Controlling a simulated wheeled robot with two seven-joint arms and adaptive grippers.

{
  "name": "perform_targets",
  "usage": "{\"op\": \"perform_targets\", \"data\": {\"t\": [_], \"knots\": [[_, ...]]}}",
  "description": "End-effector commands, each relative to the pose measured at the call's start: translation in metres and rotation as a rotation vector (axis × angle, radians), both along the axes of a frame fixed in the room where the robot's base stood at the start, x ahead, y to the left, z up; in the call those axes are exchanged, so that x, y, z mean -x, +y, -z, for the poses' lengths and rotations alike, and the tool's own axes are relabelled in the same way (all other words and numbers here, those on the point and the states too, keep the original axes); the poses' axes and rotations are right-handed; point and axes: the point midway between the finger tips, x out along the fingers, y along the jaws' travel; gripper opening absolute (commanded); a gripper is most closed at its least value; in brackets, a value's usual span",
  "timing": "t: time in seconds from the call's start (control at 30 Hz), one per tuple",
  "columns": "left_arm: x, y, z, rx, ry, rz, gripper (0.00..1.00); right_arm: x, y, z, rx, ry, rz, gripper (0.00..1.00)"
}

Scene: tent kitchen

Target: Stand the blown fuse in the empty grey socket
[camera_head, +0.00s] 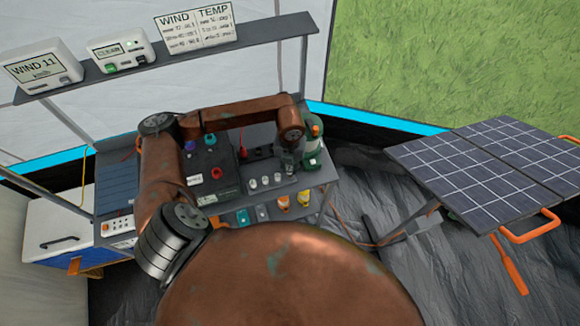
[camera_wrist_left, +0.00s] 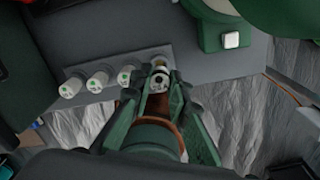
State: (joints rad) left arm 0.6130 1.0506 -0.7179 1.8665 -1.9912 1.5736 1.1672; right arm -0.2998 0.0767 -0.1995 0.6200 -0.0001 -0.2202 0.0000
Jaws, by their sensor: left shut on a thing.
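My left gripper (camera_wrist_left: 160,90) is shut on the blown fuse (camera_wrist_left: 159,80), a small pale cylinder with a dark mark on its end, seen between the fingers in the left wrist view. The fuse is at the right end of the grey fuse block (camera_wrist_left: 112,68). The empty grey socket is hidden behind the fuse and fingers; I cannot tell whether the fuse is in it or just above it. Three white fuses with green marks (camera_wrist_left: 97,81) stand in a row to the left. In the head view the left gripper (camera_head: 289,164) is at the shelf's right part.
A green and white lantern-like object (camera_head: 312,147) stands close behind the gripper. A dark battery box (camera_head: 216,158) with coloured knobs is left of the fuses. A lower shelf holds small bottles (camera_head: 283,202). Solar panels (camera_head: 470,165) stand at the right.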

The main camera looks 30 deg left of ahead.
Motion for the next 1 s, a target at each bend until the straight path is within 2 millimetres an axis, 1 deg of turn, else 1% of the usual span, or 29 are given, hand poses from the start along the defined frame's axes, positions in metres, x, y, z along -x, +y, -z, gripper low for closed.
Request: {"op": "perform_targets", "data": {"t": [0.33, 1.0], "knots": [[0.000, 0.000, 0.001, 0.000, 0.000, 0.000, 0.00, 0.000, -0.002, 0.000, 0.001, 0.001, -0.001, 0.40], [0.000, 0.000, 0.014, -0.001, 0.000, 0.000, 0.00, 0.003, -0.005, 0.008, 0.005, 0.004, -0.003, 0.40]]}}
